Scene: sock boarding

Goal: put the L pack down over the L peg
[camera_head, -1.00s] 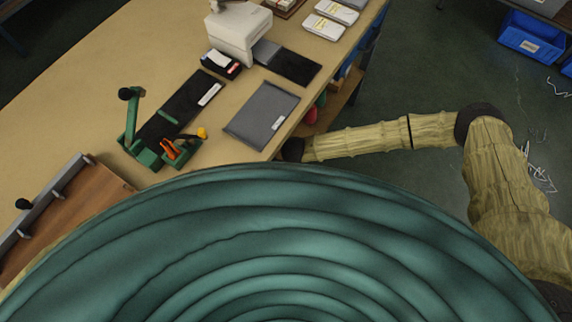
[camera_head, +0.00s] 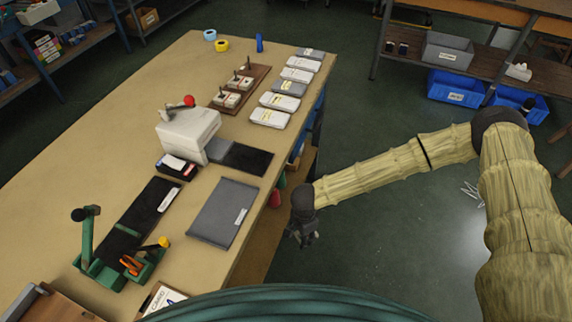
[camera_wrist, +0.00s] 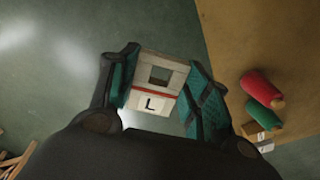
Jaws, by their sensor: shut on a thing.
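My gripper (camera_head: 303,232) hangs beside the right edge of the table, over the floor. In the wrist view my gripper (camera_wrist: 163,86) is shut on the L pack (camera_wrist: 155,88), a pale block with a red band, a square opening and a white label reading "L". The pack cannot be made out clearly in the head view. A brown peg board (camera_head: 262,72) stands farther back on the table, with dark upright pegs and small pale packs around some of them. Its letters are too small to read, so I cannot tell which is the L peg.
White packets (camera_head: 269,118) lie in a row along the table's right edge, near the peg board. A white machine (camera_head: 188,132), a dark grey mat (camera_head: 222,212) and a green clamp (camera_head: 92,250) are nearer. Red and green rolls (camera_wrist: 262,90) sit below the table edge.

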